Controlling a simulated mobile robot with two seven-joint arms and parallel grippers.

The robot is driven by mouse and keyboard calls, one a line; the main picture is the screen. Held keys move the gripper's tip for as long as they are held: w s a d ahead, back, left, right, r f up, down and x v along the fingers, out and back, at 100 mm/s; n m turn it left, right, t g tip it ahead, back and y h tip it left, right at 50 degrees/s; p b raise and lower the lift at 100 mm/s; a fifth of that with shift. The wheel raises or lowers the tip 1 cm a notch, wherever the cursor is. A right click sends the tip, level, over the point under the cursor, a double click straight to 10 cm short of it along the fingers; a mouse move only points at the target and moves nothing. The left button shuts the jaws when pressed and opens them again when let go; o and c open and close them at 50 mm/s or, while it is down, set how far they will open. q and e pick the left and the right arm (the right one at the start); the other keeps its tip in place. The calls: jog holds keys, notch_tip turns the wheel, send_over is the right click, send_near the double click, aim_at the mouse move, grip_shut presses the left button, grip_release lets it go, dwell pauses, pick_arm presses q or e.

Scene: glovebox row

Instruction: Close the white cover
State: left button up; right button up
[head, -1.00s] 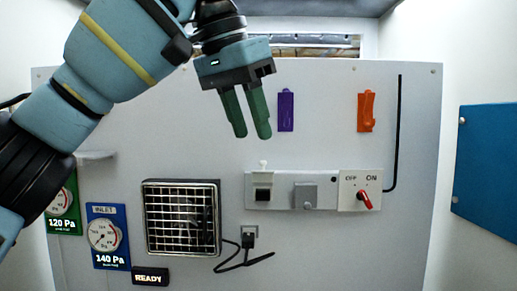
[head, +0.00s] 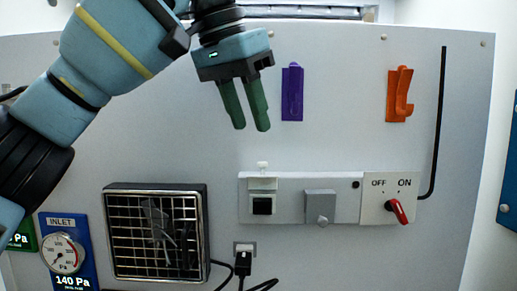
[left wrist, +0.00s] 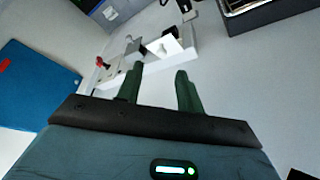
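The white cover (head: 262,183) is on the white switch strip (head: 285,211) of the panel. It stands raised above a black switch (head: 262,206), with a small tab at its top. In the left wrist view the white cover (left wrist: 164,46) sticks out from the strip, beyond the fingertips. My left gripper (head: 250,129) is above the cover in the head view, fingers pointing down, apart and empty. It also shows in the left wrist view (left wrist: 159,70), with a clear gap between the fingers. It does not touch the cover. My right gripper is not in view.
Right of the cover are a grey cover (head: 320,206) and an OFF/ON switch with a red knob (head: 397,211). A purple hook (head: 292,92) and an orange hook (head: 398,94) are above. A fan grille (head: 156,236) and a plugged cable (head: 243,263) are lower left.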

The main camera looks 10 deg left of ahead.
aim_at(263, 176)
pick_arm(q)
jog(key=x, duration=0.6)
jog(key=shift+w+f, duration=0.25)
jog(key=shift+f, duration=0.05)
jog(key=shift+c, duration=0.5)
grip_shut()
